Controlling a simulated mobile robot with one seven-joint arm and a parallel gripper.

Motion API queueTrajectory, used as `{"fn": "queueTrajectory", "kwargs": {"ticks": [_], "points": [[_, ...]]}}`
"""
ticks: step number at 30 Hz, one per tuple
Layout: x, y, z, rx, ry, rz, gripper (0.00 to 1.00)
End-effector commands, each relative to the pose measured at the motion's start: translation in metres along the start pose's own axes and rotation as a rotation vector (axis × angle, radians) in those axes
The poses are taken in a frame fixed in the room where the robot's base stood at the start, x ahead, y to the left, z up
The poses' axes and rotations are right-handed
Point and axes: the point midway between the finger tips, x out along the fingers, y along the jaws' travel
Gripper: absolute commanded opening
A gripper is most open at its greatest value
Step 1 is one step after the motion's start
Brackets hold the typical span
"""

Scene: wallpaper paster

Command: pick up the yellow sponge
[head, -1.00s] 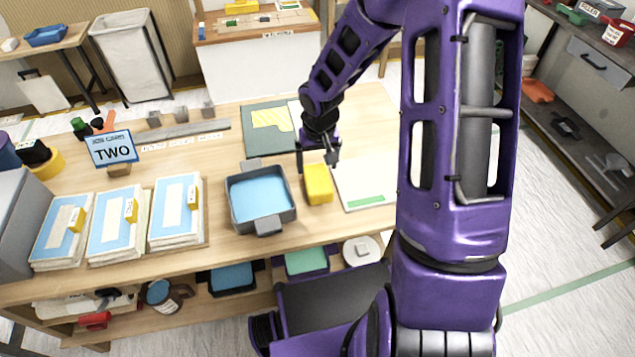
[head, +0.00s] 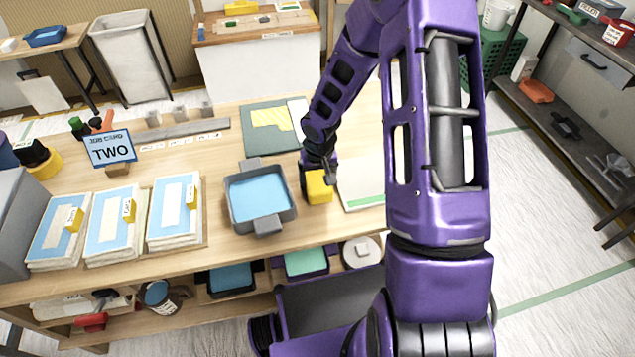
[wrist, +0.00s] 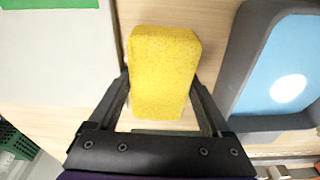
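The yellow sponge (wrist: 163,75) is a block on the wooden table between the blue-filled tray and a white board. It also shows in the head view (head: 319,187), partly hidden by my gripper. My gripper (wrist: 161,82) is lowered over it, with one dark finger on each side of the sponge. The fingers look open, with their tips very close to its sides. I cannot tell whether either tip touches it.
The grey tray with blue contents (head: 233,213) stands just left of the sponge in the head view. A white board with a green strip (head: 362,190) lies on the right.

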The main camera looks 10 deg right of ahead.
Motion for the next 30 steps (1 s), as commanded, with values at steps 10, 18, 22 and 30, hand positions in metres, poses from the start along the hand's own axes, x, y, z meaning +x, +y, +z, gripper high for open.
{"fn": "queueTrajectory", "kwargs": {"ticks": [10,18,22,30], "points": [[0.000,0.000,0.000,0.000,0.000,0.000,0.28],[-0.011,0.000,-0.003,0.000,0.003,0.000,0.28],[-0.035,0.001,-0.007,0.003,0.005,0.000,0.28],[-0.084,0.001,-0.013,0.002,0.004,0.001,0.28]]}}
